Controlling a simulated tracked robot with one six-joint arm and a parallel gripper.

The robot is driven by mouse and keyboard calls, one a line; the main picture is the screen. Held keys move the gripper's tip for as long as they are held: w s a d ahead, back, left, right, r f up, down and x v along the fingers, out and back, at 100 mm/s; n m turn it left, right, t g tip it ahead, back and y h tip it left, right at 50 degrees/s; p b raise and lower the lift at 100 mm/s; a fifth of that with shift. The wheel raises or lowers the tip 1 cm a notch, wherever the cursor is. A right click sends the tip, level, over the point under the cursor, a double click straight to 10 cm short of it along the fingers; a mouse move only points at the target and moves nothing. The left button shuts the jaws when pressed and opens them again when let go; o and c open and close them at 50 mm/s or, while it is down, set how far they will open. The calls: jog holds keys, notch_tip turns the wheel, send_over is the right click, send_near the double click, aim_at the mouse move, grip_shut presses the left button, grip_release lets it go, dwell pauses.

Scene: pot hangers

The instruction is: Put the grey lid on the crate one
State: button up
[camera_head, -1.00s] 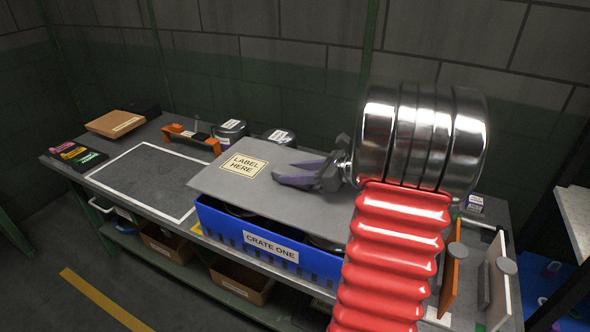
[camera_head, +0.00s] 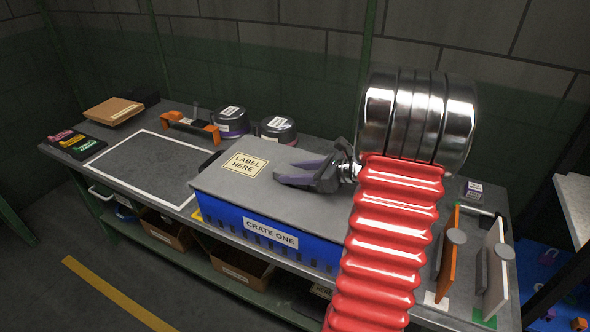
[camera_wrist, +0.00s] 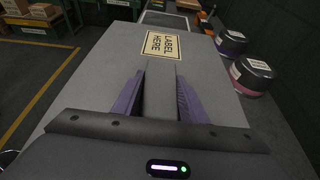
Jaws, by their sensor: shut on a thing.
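The grey lid (camera_head: 238,181) carries a cream "LABEL HERE" sticker and lies flat over the top of crate one (camera_head: 220,219), a blue crate with a "CRATE ONE" label on its front. In the head view no gap shows between the lid's front edge and the crate's rim. My gripper (camera_head: 283,176) is over the middle of the lid, its purple-padded fingers shut on the lid's raised grip. The wrist view shows the fingers on both sides of the grey grip (camera_wrist: 162,92). The crate's right end is hidden behind my arm.
Two dark labelled pots (camera_head: 278,130) stand behind the crate. A white-outlined area (camera_head: 150,165) to the left is empty. Upright orange and white panels (camera_head: 495,270) stand at the right.

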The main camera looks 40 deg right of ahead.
jog(key=shift+f, duration=0.15)
jog(key=o, duration=1.5)
jog(key=v, duration=1.3)
jog(key=shift+s+d, duration=0.1)
jog(key=shift+s, duration=0.25)
